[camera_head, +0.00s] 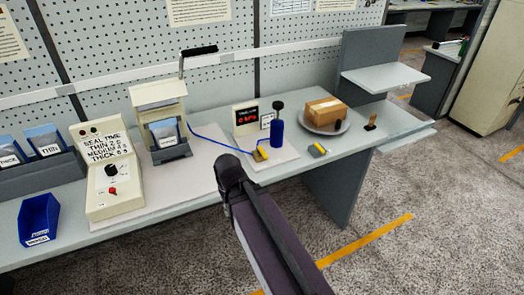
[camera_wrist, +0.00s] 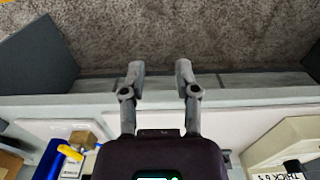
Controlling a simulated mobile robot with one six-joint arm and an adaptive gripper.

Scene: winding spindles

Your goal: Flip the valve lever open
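A small brass-coloured valve with a yellow lever (camera_head: 262,154) sits on a pale board on the bench, at the end of a blue hose. In the wrist view the yellow lever (camera_wrist: 70,154) shows at the lower left, beside the brass-coloured valve body (camera_wrist: 83,140). The lever's exact angle is too small to tell. My gripper (camera_wrist: 158,70) is open and empty, its two fingers apart over the bench's front edge, away from the lever. In the head view my arm hides the gripper.
A blue cylinder (camera_head: 277,134) with a black top stands right of the valve. A display box (camera_head: 246,119) stands behind it. A sealer control box (camera_head: 110,175) and a blue bin (camera_head: 39,219) are at left. A cardboard box (camera_head: 326,110) sits on a round plate at right.

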